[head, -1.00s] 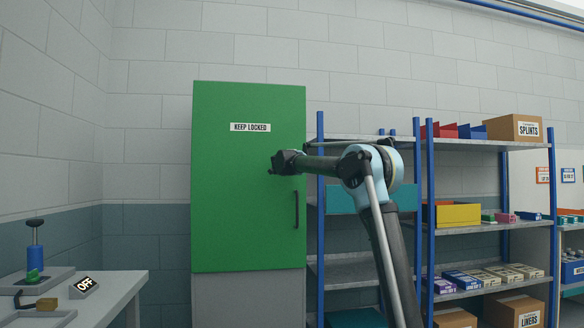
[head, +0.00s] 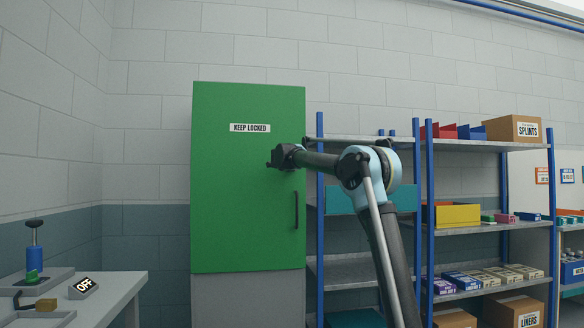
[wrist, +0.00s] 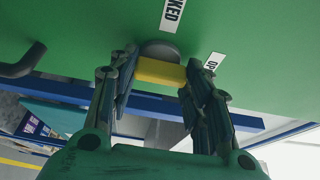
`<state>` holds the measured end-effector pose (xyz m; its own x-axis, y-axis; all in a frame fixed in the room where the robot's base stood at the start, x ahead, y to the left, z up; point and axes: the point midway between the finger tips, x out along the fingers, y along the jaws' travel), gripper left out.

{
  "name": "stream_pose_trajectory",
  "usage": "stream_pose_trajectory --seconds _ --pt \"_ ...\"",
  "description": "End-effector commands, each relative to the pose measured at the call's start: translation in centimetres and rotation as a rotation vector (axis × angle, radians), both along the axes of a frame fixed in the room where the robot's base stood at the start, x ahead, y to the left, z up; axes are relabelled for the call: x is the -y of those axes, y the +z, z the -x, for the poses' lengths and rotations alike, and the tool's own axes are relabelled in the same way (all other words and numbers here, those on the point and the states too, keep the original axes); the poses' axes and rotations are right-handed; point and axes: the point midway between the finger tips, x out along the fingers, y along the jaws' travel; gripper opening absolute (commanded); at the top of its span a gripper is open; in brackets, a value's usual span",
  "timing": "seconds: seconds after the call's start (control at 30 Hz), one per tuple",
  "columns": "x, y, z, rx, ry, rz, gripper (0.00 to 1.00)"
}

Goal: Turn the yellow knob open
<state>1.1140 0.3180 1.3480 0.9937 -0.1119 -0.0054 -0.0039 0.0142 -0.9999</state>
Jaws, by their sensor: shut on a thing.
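The yellow knob (wrist: 160,72) is a flat bar on a round grey base against the green cabinet door (head: 230,180). In the wrist view the bar lies nearly crosswise between my fingers, tilted slightly. My gripper (wrist: 161,70) is shut on it, one finger at each end. In the head view my gripper (head: 279,158) is at the door's right half, above the black handle (head: 296,210), and the knob is hidden behind it. A small label beginning "OP" (wrist: 213,62) is beside the knob, partly covered by a finger. The door looks closed.
A "KEEP LOCKED" sign (head: 250,128) is on the door above my gripper. Blue-posted shelves (head: 428,200) with boxes stand to the cabinet's right, behind my arm.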

Motion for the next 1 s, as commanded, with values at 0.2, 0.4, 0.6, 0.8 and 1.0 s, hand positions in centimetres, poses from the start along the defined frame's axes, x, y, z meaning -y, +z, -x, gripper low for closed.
stream_pose_trajectory --seconds 0.2,0.4,0.6,0.8,1.0 --pt "0.3 -0.1 -0.1 -0.001 -0.005 -0.002 0.65" --pt "0.1 -0.1 0.0 0.0 -0.002 -0.001 0.65" --pt "0.0 0.0 0.6 0.0 -0.001 0.0 0.65" --pt "-0.3 0.0 3.0 0.0 0.001 0.0 0.65" --pt "-0.7 -0.1 6.4 -0.001 0.001 0.0 0.65"
